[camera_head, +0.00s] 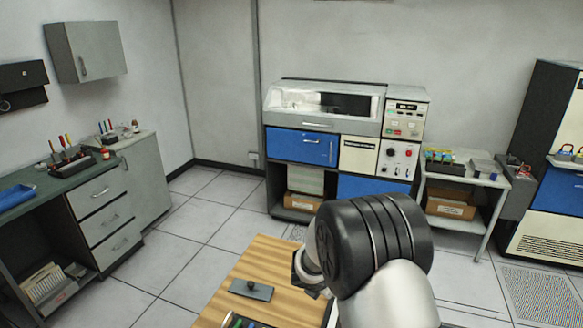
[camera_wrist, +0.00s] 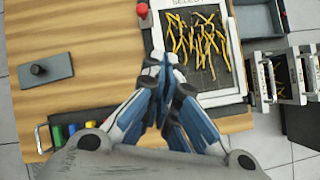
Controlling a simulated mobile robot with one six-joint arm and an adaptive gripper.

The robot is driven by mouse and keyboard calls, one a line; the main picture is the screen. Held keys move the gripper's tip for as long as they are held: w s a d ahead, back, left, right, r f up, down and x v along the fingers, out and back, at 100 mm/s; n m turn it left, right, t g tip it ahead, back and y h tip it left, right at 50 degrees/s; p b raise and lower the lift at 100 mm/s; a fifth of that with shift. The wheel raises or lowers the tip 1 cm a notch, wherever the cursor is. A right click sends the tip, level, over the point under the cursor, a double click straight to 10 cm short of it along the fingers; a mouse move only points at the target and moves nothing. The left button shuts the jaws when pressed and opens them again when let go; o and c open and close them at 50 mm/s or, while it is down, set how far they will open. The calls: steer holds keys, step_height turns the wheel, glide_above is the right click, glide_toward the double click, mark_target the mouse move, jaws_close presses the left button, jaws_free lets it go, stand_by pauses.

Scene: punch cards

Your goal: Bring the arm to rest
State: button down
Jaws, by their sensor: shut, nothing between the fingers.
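My gripper (camera_wrist: 165,68) points down over the wooden table in the wrist view. Its blue and grey fingers are closed together with nothing between them. The fingertips show beside the left edge of a white-framed panel (camera_wrist: 238,60) that holds several yellow wire-like pieces; their height above it is hard to tell. In the head view my arm is bent over the table (camera_head: 262,258), and its black joint and pale link hide most of the gripper.
A grey plate with a knob (camera_wrist: 45,70) lies on the table's left part. A dark box with coloured pieces (camera_wrist: 75,132) is near the fingers. A red knob (camera_wrist: 142,9) stands by the panel. Grey trays (camera_wrist: 262,18) sit right. Open floor (camera_head: 180,240) lies left.

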steer(key=s+d+r+m+b, duration=0.2)
steer(key=s+d+r+m, duration=0.2)
steer(key=s+r+m, duration=0.35)
steer(key=s+d+r+m+b, duration=0.2)
steer(key=s+d+r+m, duration=0.2)
steer(key=s+r+m, duration=0.3)
steer(key=s+a+m+y+b, duration=0.1)
steer(key=s+a+m+b, duration=0.1)
steer(key=s+m, duration=0.4)
steer(key=s+a+m+g+y+b, duration=0.1)
steer(key=s+m, duration=0.6)
steer(key=s, duration=1)
steer(key=a+y+b, duration=0.1)
steer(key=a+b, duration=0.1)
steer(key=shift+s+r+y+b, duration=0.3)
